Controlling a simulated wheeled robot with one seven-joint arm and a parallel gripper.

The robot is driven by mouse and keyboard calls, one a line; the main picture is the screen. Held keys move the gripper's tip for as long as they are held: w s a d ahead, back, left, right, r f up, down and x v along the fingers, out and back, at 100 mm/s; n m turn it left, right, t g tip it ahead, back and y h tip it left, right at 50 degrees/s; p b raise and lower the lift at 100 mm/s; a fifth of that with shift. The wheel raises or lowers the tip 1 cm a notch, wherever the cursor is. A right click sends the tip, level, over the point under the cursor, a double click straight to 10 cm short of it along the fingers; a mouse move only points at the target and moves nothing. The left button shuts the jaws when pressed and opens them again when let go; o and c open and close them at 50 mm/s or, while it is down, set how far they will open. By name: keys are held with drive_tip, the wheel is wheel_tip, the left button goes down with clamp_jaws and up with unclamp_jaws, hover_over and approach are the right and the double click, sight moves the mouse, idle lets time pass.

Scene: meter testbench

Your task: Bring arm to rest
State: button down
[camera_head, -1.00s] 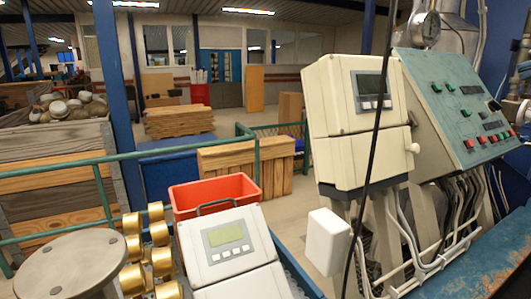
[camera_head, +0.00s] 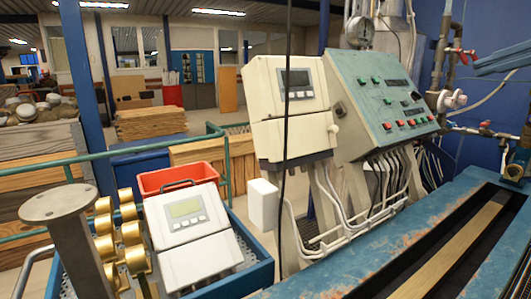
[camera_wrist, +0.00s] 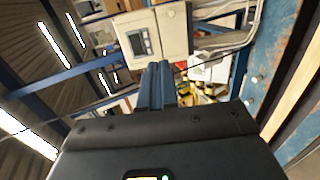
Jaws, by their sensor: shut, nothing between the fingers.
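My gripper (camera_wrist: 157,68) shows in the wrist view. Its two blue-grey fingers lie close together, shut, with nothing held. They point into open room towards a beige meter cabinet (camera_wrist: 153,38), apart from it as far as I can see. My arm cannot be made out for certain in the head view. The same cabinet stands in the middle of the head view (camera_head: 290,105), with the teal control panel (camera_head: 385,97) to its right.
A blue bin (camera_head: 262,275) holds a white meter (camera_head: 190,240) and brass fittings (camera_head: 130,235); a red crate (camera_head: 180,178) is behind. A rusty blue bench (camera_head: 340,275) with a long slot lies at the right, below pipes and valves. A green railing (camera_head: 150,150) crosses at the left.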

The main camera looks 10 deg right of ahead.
drive_tip(key=w+a+f+m+t, duration=0.25)
drive_tip(key=f+m, duration=0.25)
drive_tip(key=f, duration=0.3)
drive_tip(key=w+a+f+m+t, duration=0.1)
drive_tip(key=a+f+m, duration=0.35)
drive_tip(key=f, duration=0.35)
drive_tip(key=s+a+f+m+h, duration=0.2)
drive_tip(key=f+m, duration=0.2)
drive_tip(key=f, duration=0.3)
drive_tip(key=s+a+f+m+h, duration=0.1)
drive_tip(key=s+a+f+m, duration=0.2)
drive_tip(key=f, duration=0.4)
drive_tip(key=s+a+f+m+h, duration=0.25)
drive_tip(key=s+f, duration=0.35)
drive_tip(key=s, duration=0.3)
drive_tip(key=s+a+f+m+h, duration=0.1)
drive_tip(key=s+a+f+m, duration=0.1)
drive_tip(key=s+f+m, duration=0.5)
drive_tip(key=s+a+r+n+g+y, duration=0.1)
drive_tip(key=s+r+n, duration=0.1)
drive_tip(key=s, duration=0.8)
drive_tip(key=s+a+r+n+y, duration=0.1)
drive_tip(key=s+r+n, duration=0.1)
drive_tip(key=s, duration=0.8)
wheel_tip(320, 180, down, 11)
drive_tip(key=b, duration=1)
drive_tip(key=shift+d+r, duration=0.2)
drive_tip(key=shift+d, duration=0.05)
